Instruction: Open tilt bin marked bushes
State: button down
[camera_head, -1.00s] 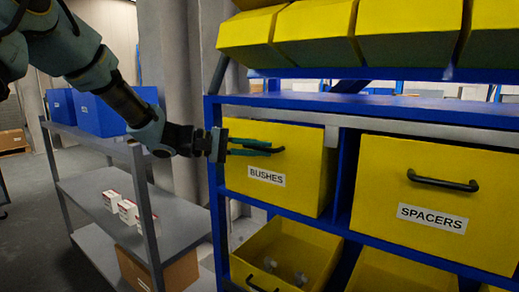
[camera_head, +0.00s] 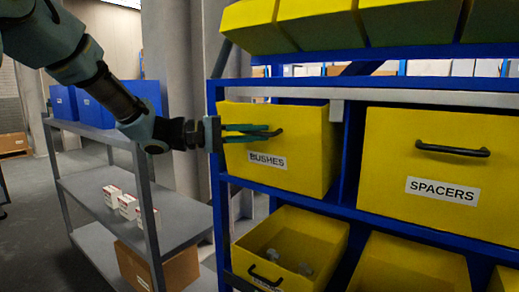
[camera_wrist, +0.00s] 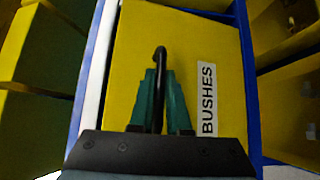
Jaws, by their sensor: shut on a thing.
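The yellow tilt bin (camera_head: 305,160) with the BUSHES label (camera_head: 267,161) sits in the blue rack, on the middle row at left. Its top edge leans out a little, with a dark gap under the shelf above. My gripper (camera_head: 272,132) reaches in from the left and is shut on the bin's black handle. In the wrist view my green fingers (camera_wrist: 162,85) lie on both sides of the handle (camera_wrist: 159,60), and the BUSHES label (camera_wrist: 207,98) shows beside them. Most of the handle is hidden by the fingers in the head view.
The SPACERS bin (camera_head: 425,165) stands to the right, with its own black handle. Open yellow bins (camera_head: 290,250) are below, and more yellow bins (camera_head: 315,22) hang above. A grey shelf unit (camera_head: 180,215) stands at left behind my arm.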

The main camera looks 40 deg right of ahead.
jog(key=s+a+f+m+g+h+b, duration=0.1)
jog(key=a+f+b, duration=0.4)
jog(key=b, duration=0.8)
jog(key=shift+s+a+m+g+h, duration=0.4)
jog(key=shift+a+m+g+h, duration=0.3)
jog(key=shift+m, duration=0.5)
jog(key=shift+a+f, duration=0.1)
jog(key=shift+a, duration=0.05)
jog(key=c, duration=1.2)
grip_release()
jog(key=shift+o, duration=0.2)
